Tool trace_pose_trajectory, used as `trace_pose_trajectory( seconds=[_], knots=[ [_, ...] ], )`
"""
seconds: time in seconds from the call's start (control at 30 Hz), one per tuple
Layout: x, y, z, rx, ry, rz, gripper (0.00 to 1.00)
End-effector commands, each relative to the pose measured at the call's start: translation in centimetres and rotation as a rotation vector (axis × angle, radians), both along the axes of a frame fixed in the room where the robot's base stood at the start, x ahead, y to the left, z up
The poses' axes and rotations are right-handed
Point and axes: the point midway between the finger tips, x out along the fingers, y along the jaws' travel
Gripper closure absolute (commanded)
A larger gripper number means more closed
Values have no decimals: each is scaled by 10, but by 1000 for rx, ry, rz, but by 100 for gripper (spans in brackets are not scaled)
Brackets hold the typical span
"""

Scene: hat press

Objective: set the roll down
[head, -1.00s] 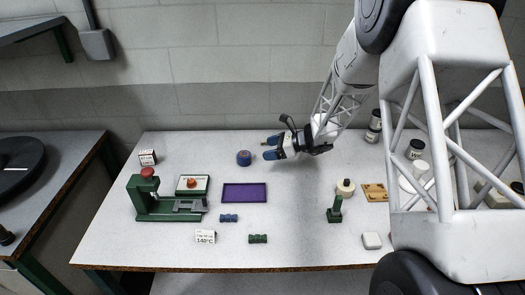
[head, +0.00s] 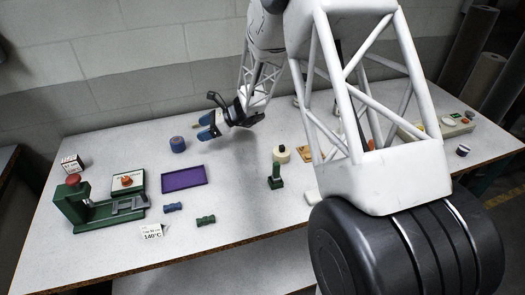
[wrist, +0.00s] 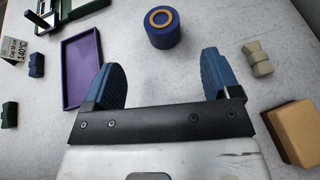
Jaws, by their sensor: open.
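A blue roll (head: 178,144) with an orange core stands on the table behind the purple tray. In the wrist view the roll (wrist: 162,38) is upright, with its ring-shaped top showing, just beyond my fingertips and roughly centred between them. My gripper (head: 206,126) is to the right of the roll in the head view. In the wrist view my gripper (wrist: 163,75) has its two blue fingers wide apart with only bare table between them. The roll is apart from both fingers.
A purple tray (head: 204,187) lies left of my gripper. The green press (head: 72,204), a blue piece (head: 173,209), a green piece (head: 206,221) and a white 140°C card (head: 151,231) are farther left and front.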

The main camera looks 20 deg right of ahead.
Motion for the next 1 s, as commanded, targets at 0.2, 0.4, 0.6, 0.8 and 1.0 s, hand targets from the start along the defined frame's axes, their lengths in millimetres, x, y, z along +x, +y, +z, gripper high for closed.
trace_pose_trajectory(
  seconds=[0.2,0.4,0.6,0.8,1.0],
  knots=[
    [-16,0,19,-41,-43,46,18],
    [-53,-2,53,-135,-135,153,18],
    [-104,-8,91,-261,-254,294,18],
    [-157,-17,124,-389,-375,440,18],
    [-211,-30,150,-517,-492,587,18]
  ],
)
